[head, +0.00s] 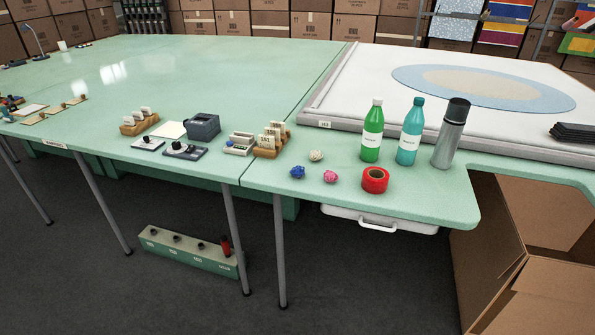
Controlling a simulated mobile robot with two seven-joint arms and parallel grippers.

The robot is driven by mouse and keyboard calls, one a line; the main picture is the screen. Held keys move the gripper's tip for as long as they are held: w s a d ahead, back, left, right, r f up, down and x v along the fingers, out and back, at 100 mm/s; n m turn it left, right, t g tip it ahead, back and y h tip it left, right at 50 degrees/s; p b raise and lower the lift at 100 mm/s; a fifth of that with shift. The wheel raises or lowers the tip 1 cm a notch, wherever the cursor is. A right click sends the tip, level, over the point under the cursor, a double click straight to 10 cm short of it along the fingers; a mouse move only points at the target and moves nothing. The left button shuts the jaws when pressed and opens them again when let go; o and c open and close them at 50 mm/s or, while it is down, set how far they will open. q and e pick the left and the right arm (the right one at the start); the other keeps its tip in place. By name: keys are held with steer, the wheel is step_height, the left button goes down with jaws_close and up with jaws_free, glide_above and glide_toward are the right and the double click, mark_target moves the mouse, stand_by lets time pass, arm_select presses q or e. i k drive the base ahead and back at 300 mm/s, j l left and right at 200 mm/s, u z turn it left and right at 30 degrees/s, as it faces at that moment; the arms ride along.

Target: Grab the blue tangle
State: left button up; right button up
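The blue tangle (297,172) is a small crumpled ball on the green table near its front edge. A pink tangle (330,176) lies to its right and a cream tangle (316,155) lies behind it to the right, each apart from it. Nothing covers the blue tangle. Neither of my grippers shows in the head view.
A red tape roll (375,180), a green bottle (372,130), a teal bottle (410,132) and a grey flask (451,133) stand to the right. A wooden card holder (268,152) is behind left. An open cardboard box (535,270) sits below right. Table surface around the tangles is clear.

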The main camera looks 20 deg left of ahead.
mark_target(298, 171)
steer(key=i+l+u, duration=0.25)
steer(key=i, duration=0.25)
steer(key=i+l+u, duration=0.2)
steer(key=i+l, duration=0.2)
steer(key=i, duration=0.05)
